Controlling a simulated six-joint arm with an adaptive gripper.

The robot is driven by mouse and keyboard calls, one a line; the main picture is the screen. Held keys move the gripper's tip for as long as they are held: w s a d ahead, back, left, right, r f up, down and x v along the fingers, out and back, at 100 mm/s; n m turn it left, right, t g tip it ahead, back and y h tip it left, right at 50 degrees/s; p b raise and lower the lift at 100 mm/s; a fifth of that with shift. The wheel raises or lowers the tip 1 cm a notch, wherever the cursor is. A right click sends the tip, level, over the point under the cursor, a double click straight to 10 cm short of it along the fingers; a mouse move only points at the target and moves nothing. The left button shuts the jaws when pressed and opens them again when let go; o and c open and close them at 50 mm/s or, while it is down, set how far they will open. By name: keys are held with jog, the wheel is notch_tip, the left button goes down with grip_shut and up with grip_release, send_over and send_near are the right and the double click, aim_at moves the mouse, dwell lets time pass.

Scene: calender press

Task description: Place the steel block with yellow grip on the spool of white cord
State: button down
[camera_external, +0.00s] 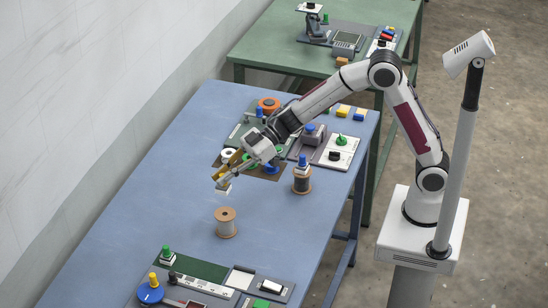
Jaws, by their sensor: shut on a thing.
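My gripper (226,176) is in the air over the middle of the blue table and is shut on the steel block with yellow grip. The steel block (224,189) hangs below the fingers, and its yellow grip is mostly hidden between them. The spool of white cord (226,227) stands upright on the table, with a light wooden top with a dark centre hole. In the picture the block is just above the spool and apart from it. How far apart they are in depth I cannot tell.
A dark-wound spool (302,184) with a blue-gripped block on it stands to the right. Several parts and trays crowd the table's far end. A tray with a green panel (195,266) and a blue disc (150,294) are at the near end. The table's left side is clear.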

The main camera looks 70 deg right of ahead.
aim_at(223, 189)
jog(key=shift+f, duration=2.65)
jog(key=shift+f, duration=1.9)
jog(key=shift+f, duration=0.1)
jog(key=c, duration=2)
grip_release()
jog(key=shift+v, duration=6.05)
